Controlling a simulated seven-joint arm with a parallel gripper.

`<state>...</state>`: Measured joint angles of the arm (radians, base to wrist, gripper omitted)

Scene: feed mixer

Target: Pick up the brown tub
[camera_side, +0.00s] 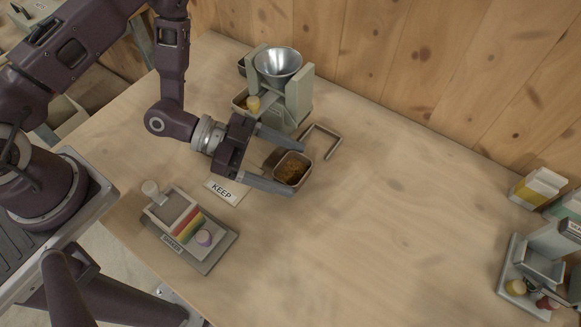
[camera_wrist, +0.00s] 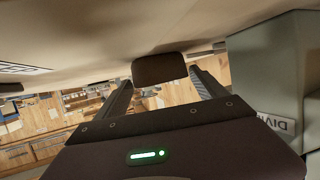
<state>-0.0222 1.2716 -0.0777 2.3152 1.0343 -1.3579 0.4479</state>
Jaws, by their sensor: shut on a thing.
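The brown tub (camera_side: 292,168) is a small squarish container with orange-brown feed in it. My gripper (camera_side: 296,171) is shut on it, with one finger on each side. The tub looks upright in the side view; I cannot tell whether its base touches the table. In the wrist view the tub (camera_wrist: 160,68) is a dark brown block between the two fingers (camera_wrist: 160,80).
A green mill with a metal funnel (camera_side: 278,65) stands behind my gripper. A metal bracket (camera_side: 325,140) lies beside the tub. A KEEP card (camera_side: 226,191) and a grey colour-striped device (camera_side: 190,228) are nearer. Scales (camera_side: 540,270) stand far right; the table's middle is clear.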

